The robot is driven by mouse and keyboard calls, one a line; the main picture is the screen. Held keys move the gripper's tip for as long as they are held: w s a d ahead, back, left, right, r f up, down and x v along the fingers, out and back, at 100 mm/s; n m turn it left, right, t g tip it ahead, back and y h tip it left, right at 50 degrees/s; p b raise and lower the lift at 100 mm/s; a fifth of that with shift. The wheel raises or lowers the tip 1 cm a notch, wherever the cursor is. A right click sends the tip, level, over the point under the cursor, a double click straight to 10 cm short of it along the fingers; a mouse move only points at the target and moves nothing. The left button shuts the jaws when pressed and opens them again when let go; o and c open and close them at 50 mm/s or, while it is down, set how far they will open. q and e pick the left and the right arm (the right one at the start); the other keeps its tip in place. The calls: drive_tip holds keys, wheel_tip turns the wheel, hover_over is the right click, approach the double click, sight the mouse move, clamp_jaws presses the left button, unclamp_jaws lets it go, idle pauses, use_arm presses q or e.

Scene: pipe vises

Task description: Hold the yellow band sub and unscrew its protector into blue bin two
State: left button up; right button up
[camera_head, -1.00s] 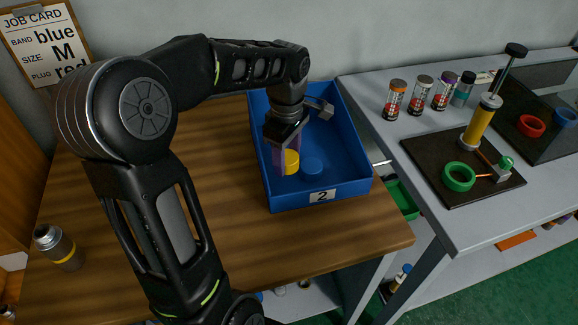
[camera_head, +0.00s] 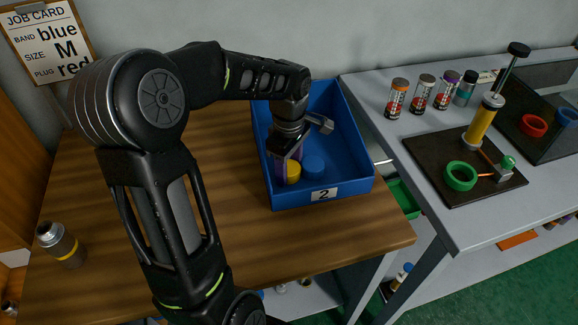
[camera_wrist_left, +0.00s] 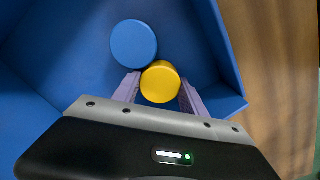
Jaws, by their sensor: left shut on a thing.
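The yellow protector (camera_head: 293,172) is a short round cap inside blue bin two (camera_head: 343,190), which carries a "2" label. My left gripper (camera_head: 284,165) reaches down into the bin and is shut on the protector. In the left wrist view the purple fingers (camera_wrist_left: 160,90) stand on either side of the yellow cap (camera_wrist_left: 160,82). A blue cap (camera_head: 313,166) lies beside it; it also shows in the left wrist view (camera_wrist_left: 134,43). The yellow band sub (camera_head: 62,246) stands at the left of the wooden table, a grey cylinder with a yellow ring. My right gripper is not in view.
A job card (camera_head: 45,38) hangs at the back left. The grey bench at right holds several small jars (camera_head: 421,92), a dark plate with a yellow pump (camera_head: 480,122) and a green ring (camera_head: 460,177). The table's front middle (camera_head: 270,240) is clear.

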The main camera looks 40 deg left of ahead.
sight(289, 168)
use_arm(q)
drive_tip(key=o, duration=1.5)
drive_tip(key=shift+o, duration=0.2)
wheel_tip(289, 168, up, 12)
drive_tip(key=shift+s+d, duration=0.1)
